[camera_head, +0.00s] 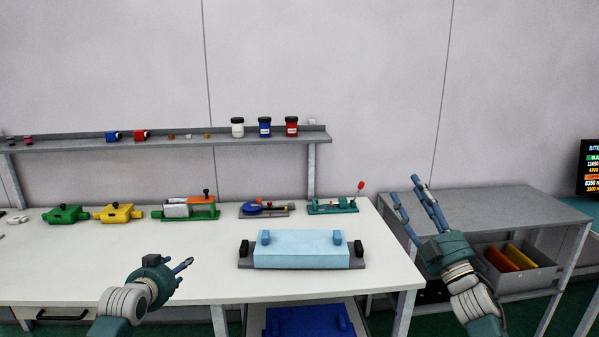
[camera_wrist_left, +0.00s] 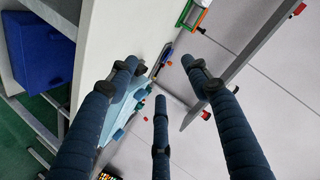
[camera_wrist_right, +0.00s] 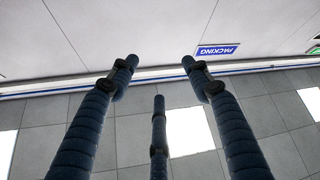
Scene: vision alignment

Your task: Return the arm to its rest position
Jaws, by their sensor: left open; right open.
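My right gripper (camera_head: 420,203) is raised at the right of the head view, in front of the grey side bench, with its fingers pointing up. It is open and empty. In the right wrist view its spread fingers (camera_wrist_right: 158,75) have only the wall, ceiling panels and a blue sign behind them. My left gripper (camera_head: 184,267) is above the front part of the white table, its fingers pointing right. It is open and empty. In the left wrist view its fingers (camera_wrist_left: 165,85) are spread, with the table behind them.
A light-blue block (camera_head: 300,250) sits in a fixture on the white table (camera_head: 210,280), right of my left gripper. Several coloured fixtures, such as the yellow one (camera_head: 118,213), line the back. A shelf (camera_head: 190,142) holds jars. A grey bin (camera_head: 520,278) stands under the side bench (camera_head: 500,208).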

